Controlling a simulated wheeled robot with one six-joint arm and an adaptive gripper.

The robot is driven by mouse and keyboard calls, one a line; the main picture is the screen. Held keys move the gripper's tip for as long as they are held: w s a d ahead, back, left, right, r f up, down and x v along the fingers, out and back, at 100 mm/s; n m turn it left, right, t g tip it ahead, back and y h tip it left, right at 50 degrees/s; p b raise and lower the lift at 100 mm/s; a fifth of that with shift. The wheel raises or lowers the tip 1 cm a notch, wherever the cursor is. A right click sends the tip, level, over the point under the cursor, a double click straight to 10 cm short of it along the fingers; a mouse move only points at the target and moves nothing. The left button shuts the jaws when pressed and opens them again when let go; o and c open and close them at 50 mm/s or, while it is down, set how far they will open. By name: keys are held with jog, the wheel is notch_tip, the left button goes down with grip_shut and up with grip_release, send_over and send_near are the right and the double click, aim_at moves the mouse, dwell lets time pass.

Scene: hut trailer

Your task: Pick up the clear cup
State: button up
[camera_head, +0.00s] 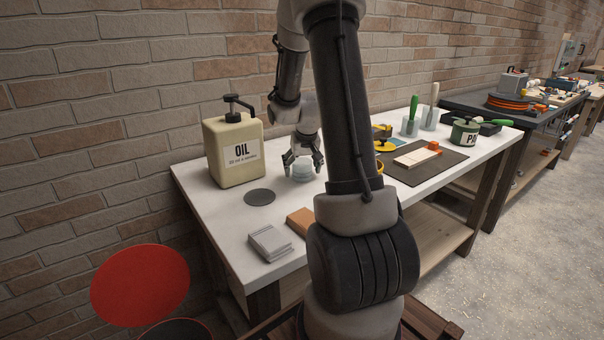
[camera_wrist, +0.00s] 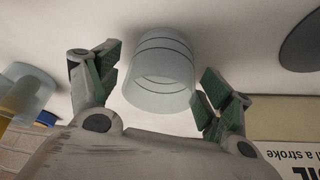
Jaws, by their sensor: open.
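The clear cup (camera_head: 302,170) stands on the white table (camera_head: 225,209), near its back left. In the wrist view the clear cup (camera_wrist: 160,75) is a pale, see-through cylinder with dark rings around it. My gripper (camera_head: 304,160) is open above and around the cup in the head view. The cup's far side and base are partly hidden.
A cream oil can (camera_head: 234,150) with a pump stands left of the cup. A dark round pad (camera_head: 260,197), grey tiles (camera_head: 270,243) and an orange block (camera_head: 300,222) lie nearby. A dark mat (camera_head: 425,172) with tools and a green pot (camera_head: 465,132) are further right.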

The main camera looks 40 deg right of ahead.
jog(key=c, duration=1.1)
